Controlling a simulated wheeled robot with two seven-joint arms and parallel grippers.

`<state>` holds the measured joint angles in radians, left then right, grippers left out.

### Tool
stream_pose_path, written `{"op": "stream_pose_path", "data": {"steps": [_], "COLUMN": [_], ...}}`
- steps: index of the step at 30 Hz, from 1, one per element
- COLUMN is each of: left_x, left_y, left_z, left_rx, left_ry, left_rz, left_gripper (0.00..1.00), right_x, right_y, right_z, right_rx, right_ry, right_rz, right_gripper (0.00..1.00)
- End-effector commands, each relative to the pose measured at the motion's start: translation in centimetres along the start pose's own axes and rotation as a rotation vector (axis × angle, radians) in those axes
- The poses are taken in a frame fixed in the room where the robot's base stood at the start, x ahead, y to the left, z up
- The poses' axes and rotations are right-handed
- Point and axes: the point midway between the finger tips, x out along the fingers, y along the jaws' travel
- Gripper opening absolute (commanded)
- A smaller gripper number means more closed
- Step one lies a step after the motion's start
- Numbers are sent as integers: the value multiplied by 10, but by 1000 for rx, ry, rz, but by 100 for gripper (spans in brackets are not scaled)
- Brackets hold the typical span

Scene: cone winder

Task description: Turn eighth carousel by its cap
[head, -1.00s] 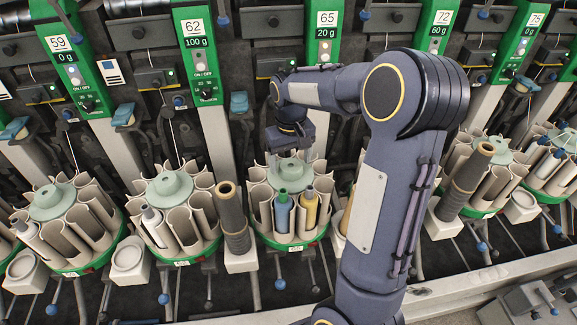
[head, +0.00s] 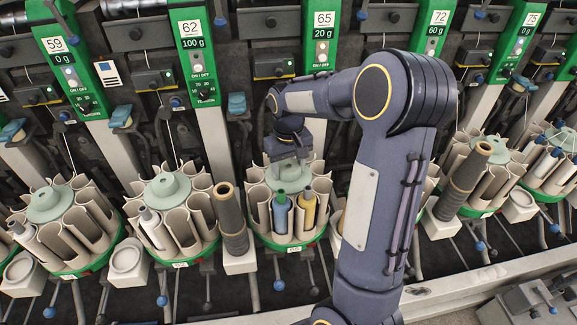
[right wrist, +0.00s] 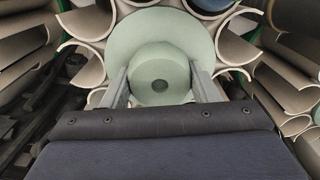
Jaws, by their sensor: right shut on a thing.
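The carousel (head: 262,225) under the sign 65 is a ring of beige open tubes on a green-rimmed base. A blue bobbin (head: 281,212) and a yellow bobbin (head: 306,212) stand in its front tubes. Its pale green cap (head: 287,178) is on top in the middle. My right gripper (head: 288,162) points down at the cap. In the right wrist view its two fingers (right wrist: 160,90) are on either side of the cap's round knob (right wrist: 160,84), shut on it. My left gripper is not in view.
Similar carousels stand to the left (head: 165,215) and right (head: 480,175). A brown cone-shaped tube (head: 232,220) stands close at the left of this carousel. Green panels (head: 322,40) rise behind. A pale rail (head: 480,285) runs along the front right.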

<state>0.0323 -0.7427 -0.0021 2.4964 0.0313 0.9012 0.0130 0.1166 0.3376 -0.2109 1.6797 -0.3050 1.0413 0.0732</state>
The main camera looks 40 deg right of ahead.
Motion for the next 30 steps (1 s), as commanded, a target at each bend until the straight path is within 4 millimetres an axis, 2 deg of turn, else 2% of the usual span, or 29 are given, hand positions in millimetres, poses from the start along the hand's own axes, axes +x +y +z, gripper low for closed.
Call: {"op": "stream_pose_path", "data": {"steps": [8, 14, 30], "left_x": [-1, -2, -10], "left_y": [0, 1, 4], "left_z": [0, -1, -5], "left_rx": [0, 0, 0], "left_ry": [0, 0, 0], "left_rz": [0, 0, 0], "left_gripper": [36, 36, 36], "right_x": [-1, -1, -1], "right_y": [0, 0, 0], "right_z": [0, 0, 0], "right_rx": [-30, -126, -612], "right_ry": [0, 0, -1], "right_rz": [0, 1, 2], "right_gripper": [13, 13, 13]}}
